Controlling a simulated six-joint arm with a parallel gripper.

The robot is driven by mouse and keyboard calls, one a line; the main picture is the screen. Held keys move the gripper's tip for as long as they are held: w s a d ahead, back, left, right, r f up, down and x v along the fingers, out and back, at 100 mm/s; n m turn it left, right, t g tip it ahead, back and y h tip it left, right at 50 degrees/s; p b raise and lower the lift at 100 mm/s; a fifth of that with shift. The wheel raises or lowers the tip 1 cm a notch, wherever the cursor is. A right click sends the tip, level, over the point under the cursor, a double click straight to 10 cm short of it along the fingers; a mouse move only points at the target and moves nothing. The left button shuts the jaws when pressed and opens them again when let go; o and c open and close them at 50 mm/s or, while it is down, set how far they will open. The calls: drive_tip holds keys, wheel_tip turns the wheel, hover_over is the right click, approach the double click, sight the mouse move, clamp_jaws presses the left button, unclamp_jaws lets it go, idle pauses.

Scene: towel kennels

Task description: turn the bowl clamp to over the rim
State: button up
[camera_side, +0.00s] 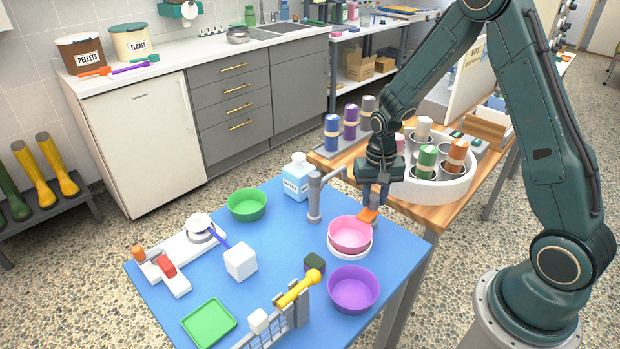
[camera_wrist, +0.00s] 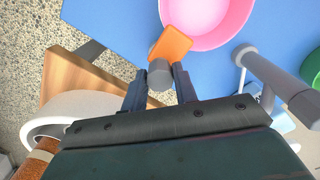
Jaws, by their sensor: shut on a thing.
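The bowl clamp is an orange paddle (camera_side: 368,214) with a grey round knob (camera_wrist: 160,73). My gripper (camera_side: 374,194) points down at the back right of the pink bowl (camera_side: 350,232). In the wrist view my gripper (camera_wrist: 159,88) is shut on the grey knob, a finger on each side. The orange paddle (camera_wrist: 172,45) reaches from the knob to the pink bowl (camera_wrist: 208,18) and its far edge overlaps the rim in the picture. I cannot tell whether it touches the rim. The pink bowl sits upright in a white holder (camera_side: 350,253).
A grey tap (camera_side: 314,200) stands close behind the bowl. A purple bowl (camera_side: 353,289) is in front, a green bowl (camera_side: 247,204) at left. A round white carrier (camera_side: 440,190) with several coloured rolls stands right behind my gripper. The blue table (camera_side: 290,235) is bare around its middle.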

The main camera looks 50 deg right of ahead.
sight(374, 197)
drive_tip(key=shift+m, duration=0.5)
drive_tip(key=o, duration=1)
drive_tip(key=shift+c, duration=0.2)
drive_tip(key=shift+r, duration=0.15)
wheel_tip(374, 197, up, 14)
drive_tip(key=shift+f, duration=0.2)
drive_tip(key=shift+r, duration=0.1)
